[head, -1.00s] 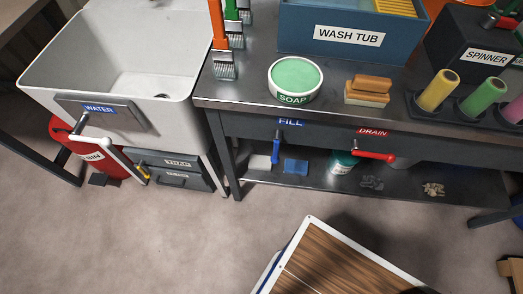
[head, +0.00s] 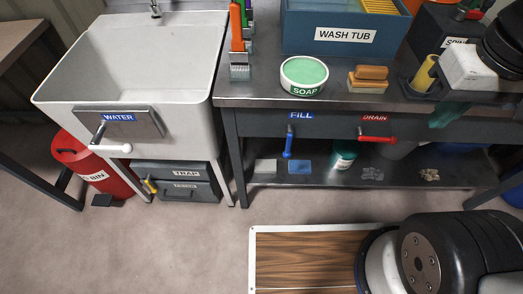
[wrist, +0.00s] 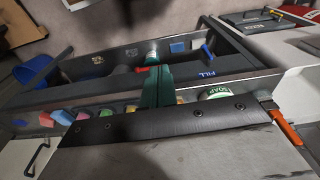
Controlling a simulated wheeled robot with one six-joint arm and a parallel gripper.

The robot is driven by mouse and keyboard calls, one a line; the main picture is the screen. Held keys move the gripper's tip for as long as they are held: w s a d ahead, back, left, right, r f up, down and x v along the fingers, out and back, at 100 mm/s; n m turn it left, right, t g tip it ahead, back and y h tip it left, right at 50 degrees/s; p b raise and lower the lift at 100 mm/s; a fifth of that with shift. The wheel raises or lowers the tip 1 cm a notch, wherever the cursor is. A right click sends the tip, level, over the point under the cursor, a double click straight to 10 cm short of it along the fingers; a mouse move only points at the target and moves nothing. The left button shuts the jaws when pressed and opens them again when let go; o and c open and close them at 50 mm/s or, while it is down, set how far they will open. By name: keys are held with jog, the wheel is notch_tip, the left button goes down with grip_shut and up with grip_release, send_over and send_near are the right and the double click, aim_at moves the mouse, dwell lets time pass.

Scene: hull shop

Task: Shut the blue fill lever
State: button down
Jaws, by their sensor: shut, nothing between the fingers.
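The blue fill lever (head: 288,145) hangs straight down below the FILL label (head: 301,116) on the front of the grey bench. It also shows in the wrist view (wrist: 207,50) beside the same label. My gripper (head: 449,114) has teal fingers and is shut and empty. It is at the right in the head view, well to the right of the lever and apart from it. In the wrist view the teal fingers (wrist: 158,85) are in the middle, left of the lever.
A red drain lever (head: 377,138) points right on the bench front, between the fill lever and my gripper. A sink (head: 140,70) with a WATER lever (head: 110,149) is at the left. A soap tub (head: 304,76) stands on the bench top. The floor (head: 190,250) before the sink is bare.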

jog(key=w+a+f+m+h, duration=0.1)
jog(key=w+a+f+h, duration=0.2)
jog(key=w+a+f, duration=0.5)
jog(key=w+a+f+m+h, duration=0.15)
jog(key=w+a+f, duration=0.3)
jog(key=w, duration=0.45)
jog(key=a+f+t+h, duration=0.1)
jog(key=a+f+t, duration=0.2)
jog(key=a+f, duration=1.4)
jog(key=shift+a+f+n, duration=0.35)
jog(key=shift+f+n, duration=0.1)
jog(key=shift+f, duration=0.05)
jog(key=shift+s+h, duration=0.1)
jog(key=shift+h, duration=0.15)
